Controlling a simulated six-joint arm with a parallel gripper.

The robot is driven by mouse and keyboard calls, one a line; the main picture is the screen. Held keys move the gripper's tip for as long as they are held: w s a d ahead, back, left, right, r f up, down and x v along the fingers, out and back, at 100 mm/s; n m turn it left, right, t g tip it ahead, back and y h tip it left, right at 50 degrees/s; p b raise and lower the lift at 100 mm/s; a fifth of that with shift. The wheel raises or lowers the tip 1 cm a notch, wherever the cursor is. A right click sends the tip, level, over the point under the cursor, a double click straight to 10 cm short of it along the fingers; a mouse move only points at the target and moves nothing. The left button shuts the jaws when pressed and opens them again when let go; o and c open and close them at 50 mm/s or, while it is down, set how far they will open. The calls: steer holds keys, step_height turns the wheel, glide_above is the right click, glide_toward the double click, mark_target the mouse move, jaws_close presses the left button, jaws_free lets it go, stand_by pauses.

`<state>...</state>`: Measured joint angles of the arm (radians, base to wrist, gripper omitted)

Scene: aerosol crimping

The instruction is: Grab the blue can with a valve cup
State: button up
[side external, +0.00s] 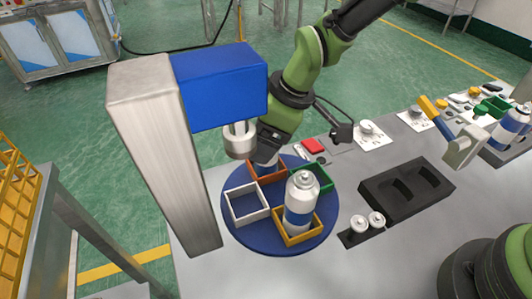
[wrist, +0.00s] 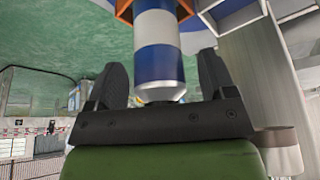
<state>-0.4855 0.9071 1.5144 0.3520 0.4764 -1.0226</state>
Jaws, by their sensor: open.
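A blue-and-white can stands in the orange holder (side external: 267,175) at the back of the round table. In the side view my gripper (side external: 264,152) hides most of it. In the wrist view this can (wrist: 157,55) lies between the two fingers of my gripper (wrist: 163,78), with gaps visible at both sides. The fingers are open and straddle its near end. I cannot make out a valve cup on this can. A second blue-and-white can (side external: 301,202) with a silver top stands upright in the yellow holder (side external: 297,238), apart from my gripper.
The blue round table (side external: 240,232) also carries an empty white holder (side external: 247,205) and a green holder (side external: 322,179). A grey column (side external: 155,150) with a blue head (side external: 222,85) overhangs the left side close to my gripper. A black tray (side external: 407,188) lies to the right.

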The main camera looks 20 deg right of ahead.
steer(key=shift+c, duration=0.4)
steer(key=c, duration=1.3)
steer(key=shift+o, duration=0.2)
steer(key=shift+r, duration=0.15)
